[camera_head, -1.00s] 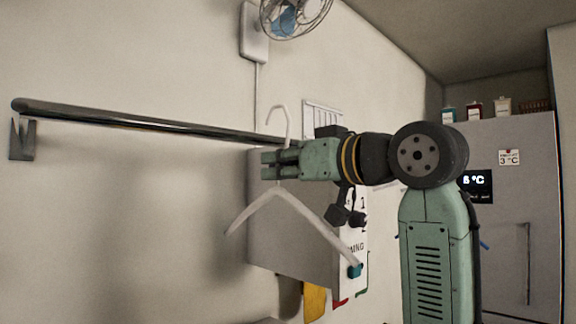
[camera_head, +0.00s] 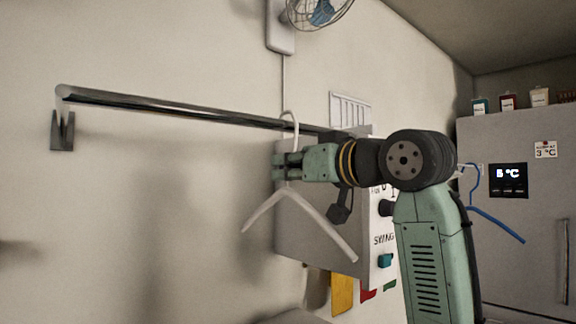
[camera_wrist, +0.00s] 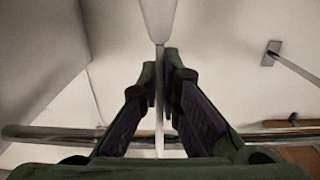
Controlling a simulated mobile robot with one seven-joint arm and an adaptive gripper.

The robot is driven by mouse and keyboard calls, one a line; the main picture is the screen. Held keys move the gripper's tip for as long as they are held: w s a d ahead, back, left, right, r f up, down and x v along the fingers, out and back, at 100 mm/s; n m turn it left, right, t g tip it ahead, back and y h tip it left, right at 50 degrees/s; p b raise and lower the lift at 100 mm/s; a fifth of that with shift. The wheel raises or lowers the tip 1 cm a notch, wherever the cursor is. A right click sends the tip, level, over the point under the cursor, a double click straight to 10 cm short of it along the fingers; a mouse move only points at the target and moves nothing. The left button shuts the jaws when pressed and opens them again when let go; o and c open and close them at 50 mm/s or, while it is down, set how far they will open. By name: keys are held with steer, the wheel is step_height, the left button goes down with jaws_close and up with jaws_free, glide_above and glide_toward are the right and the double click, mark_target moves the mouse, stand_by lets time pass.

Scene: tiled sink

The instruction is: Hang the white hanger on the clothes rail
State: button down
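The white hanger (camera_head: 262,212) hangs from my gripper (camera_head: 283,167), which is shut on its neck just below the hook. In the wrist view my gripper (camera_wrist: 160,100) has its fingers on both sides of the thin white stem of the hanger (camera_wrist: 158,20). The metal clothes rail (camera_head: 180,110) runs from a wall bracket at left to behind my gripper. The hook's curved top shows slightly above the rail in the head view. I cannot tell whether the hook is around the rail or in front of it. The rail (camera_wrist: 50,133) crosses low in the wrist view.
A grey wall box (camera_head: 310,240) with knobs is behind and below my gripper. A blue hanger (camera_head: 495,222) shows at right before the grey fridge (camera_head: 510,260). A fan (camera_head: 318,10) is above. The wall left of the hanger is clear below the rail.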

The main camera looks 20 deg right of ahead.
steer(key=shift+f, duration=0.25)
steer(key=c, duration=1.7)
jaws_free()
steer(key=v, duration=1.2)
